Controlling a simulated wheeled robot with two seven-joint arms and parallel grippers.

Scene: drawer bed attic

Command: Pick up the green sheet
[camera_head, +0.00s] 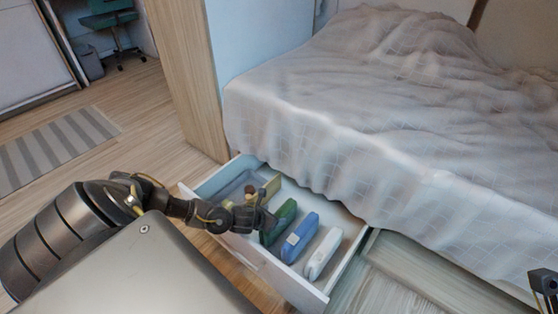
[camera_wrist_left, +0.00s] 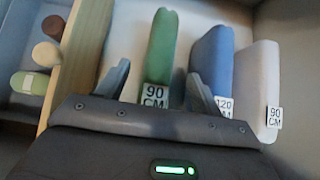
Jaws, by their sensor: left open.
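The green sheet (camera_head: 283,216) stands on edge in the open drawer (camera_head: 333,262) under the bed. In the left wrist view the green sheet (camera_wrist_left: 161,48) carries a "90 CM" label at its near end. My left gripper (camera_head: 264,218) is over the drawer at the sheet's near end. In the wrist view its open fingers (camera_wrist_left: 157,88) lie one to each side of the green sheet, with visible gaps. The right finger is close to the blue sheet (camera_wrist_left: 212,62). A dark part at the right edge of the head view may be my right gripper (camera_head: 545,284); its jaws are unclear.
The blue sheet (camera_head: 300,238) and a white sheet (camera_head: 323,254) stand to the right of the green one. A wooden divider (camera_wrist_left: 78,55) separates several rolled items (camera_wrist_left: 46,54) on the left. The bed (camera_head: 400,110) overhangs the drawer's back.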

